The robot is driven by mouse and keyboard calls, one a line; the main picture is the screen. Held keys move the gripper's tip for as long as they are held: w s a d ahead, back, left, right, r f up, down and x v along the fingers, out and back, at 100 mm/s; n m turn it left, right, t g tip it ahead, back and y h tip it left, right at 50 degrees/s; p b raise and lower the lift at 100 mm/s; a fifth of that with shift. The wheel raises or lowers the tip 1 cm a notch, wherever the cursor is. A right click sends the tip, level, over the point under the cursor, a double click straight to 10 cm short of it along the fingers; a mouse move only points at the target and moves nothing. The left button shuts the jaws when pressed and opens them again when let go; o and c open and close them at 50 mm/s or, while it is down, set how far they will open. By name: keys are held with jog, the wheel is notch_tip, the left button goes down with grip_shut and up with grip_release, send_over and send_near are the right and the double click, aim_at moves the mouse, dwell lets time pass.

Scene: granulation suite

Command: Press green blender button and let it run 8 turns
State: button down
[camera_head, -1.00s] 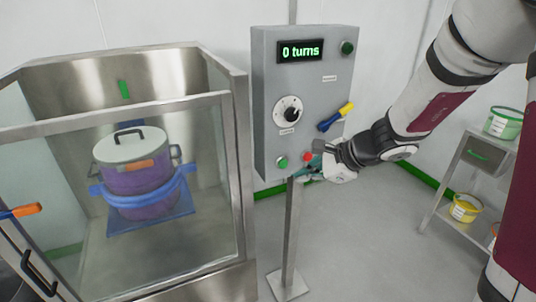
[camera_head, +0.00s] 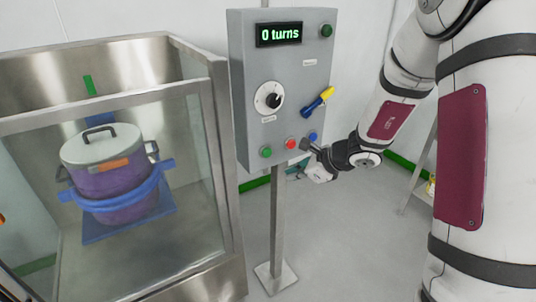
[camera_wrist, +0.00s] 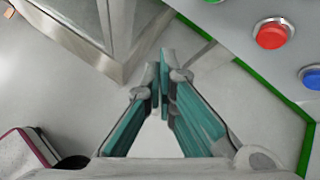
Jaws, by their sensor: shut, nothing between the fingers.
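The grey control box (camera_head: 245,60) stands on a post, its display (camera_head: 279,34) reading "0 turns". The green button (camera_head: 266,152) is at its lower left, beside the red button (camera_head: 291,144) and blue button (camera_head: 313,137). My gripper (camera_head: 294,173) is low and right of the green button, near the box's bottom edge, apart from that button. In the wrist view my gripper (camera_wrist: 163,78) is shut and empty, with the red button (camera_wrist: 272,34) and blue button (camera_wrist: 312,77) to its right. The purple blender drum (camera_head: 110,180) sits in a blue cradle.
A steel enclosure with a glass front (camera_head: 130,262) holds the drum at left. A round dial (camera_head: 269,98) and a yellow-blue lever (camera_head: 319,99) project from the box. Another green knob or lamp (camera_head: 326,30) is at top right. Floor (camera_head: 340,250) is clear right of the post.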

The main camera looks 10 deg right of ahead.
aim_at(267, 152)
jog(key=w+a, duration=0.2)
jog(key=w, duration=0.5)
jog(key=shift+w+a+p, duration=0.25)
jog(key=shift+w+p, duration=0.1)
jog(key=shift+w, duration=0.15)
dwell(1.1)
jog(key=shift+w+a, duration=0.15)
jog(key=shift+w, duration=0.05)
